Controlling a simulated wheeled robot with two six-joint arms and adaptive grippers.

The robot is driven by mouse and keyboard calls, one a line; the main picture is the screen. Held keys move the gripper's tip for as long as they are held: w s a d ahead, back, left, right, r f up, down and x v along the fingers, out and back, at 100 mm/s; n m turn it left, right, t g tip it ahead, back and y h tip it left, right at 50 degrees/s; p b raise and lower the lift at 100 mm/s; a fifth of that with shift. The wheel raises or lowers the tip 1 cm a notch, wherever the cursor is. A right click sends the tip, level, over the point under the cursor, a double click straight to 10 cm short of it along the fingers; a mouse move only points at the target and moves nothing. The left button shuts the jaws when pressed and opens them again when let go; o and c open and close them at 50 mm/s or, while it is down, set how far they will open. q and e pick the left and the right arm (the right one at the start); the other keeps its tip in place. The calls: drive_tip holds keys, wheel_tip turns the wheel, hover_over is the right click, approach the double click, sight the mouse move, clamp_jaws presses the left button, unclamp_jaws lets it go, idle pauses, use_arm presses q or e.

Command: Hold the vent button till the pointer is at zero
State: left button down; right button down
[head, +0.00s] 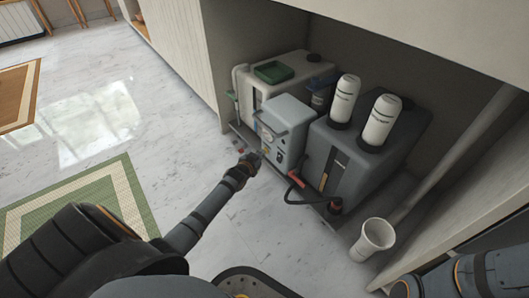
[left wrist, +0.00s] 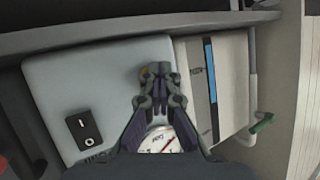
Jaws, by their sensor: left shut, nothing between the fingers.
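The pale grey-blue box (head: 289,112) stands in the middle of the low cart and fills much of the left wrist view (left wrist: 85,80). A round white gauge (left wrist: 163,142) marked "bar" is on its face, partly covered by my fingers; a reddish pointer line shows, but its reading is unclear. My left gripper (head: 251,159) is at the box's front; in the left wrist view its closed fingertips (left wrist: 160,72) are against or just above the face, beyond the gauge. A small yellowish spot (left wrist: 145,72) shows beside the tips. I cannot tell whether the vent button is under them. My right gripper is out of view.
A black rocker switch (left wrist: 83,130) is on the same face. A cream machine (head: 262,88) with a green tray (head: 274,72) stands to the left; a dark grey machine (head: 350,160) with two white canisters to the right. A white bin (head: 373,240) stands on the floor.

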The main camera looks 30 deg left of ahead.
use_arm(q)
drive_tip(key=shift+s+r, duration=0.1)
drive_tip(key=shift+s+a+p, duration=0.35)
drive_tip(key=shift+s+p, duration=0.4)
drive_tip(key=shift+p, duration=0.05)
drive_tip(key=shift+s+a+p, duration=0.3)
drive_tip(key=shift+s+p, duration=0.1)
drive_tip(key=shift+s, duration=0.35)
drive_tip(key=shift+s+a+p, duration=0.35)
drive_tip(key=shift+s+p, duration=0.05)
drive_tip(key=shift+s, duration=0.4)
drive_tip(key=shift+s+a+p, duration=0.3)
drive_tip(key=shift+s+p, duration=0.1)
drive_tip(key=shift+s, duration=0.35)
